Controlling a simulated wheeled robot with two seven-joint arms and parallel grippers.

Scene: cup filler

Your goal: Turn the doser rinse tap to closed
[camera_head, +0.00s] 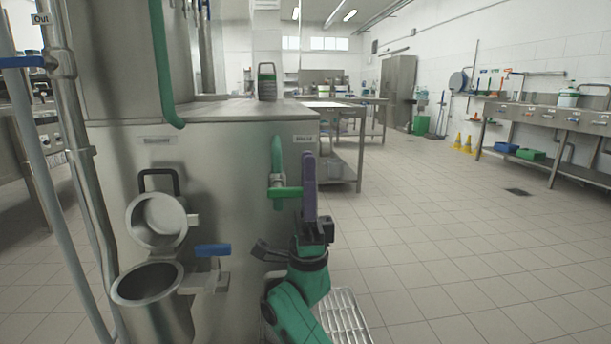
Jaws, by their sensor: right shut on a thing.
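The doser rinse tap (288,192) has a green lever handle that lies level across a green pipe on the front of the steel machine, below a small label that is too small to read surely. My right gripper (309,180), with purple fingers on a black body, comes up from below. It is shut on the right end of the green handle, and the fingers hide that end. My left gripper is not in view.
A grated tray (345,318) lies below. A steel shelf table (345,160) stands behind. The tiled floor at right is clear.

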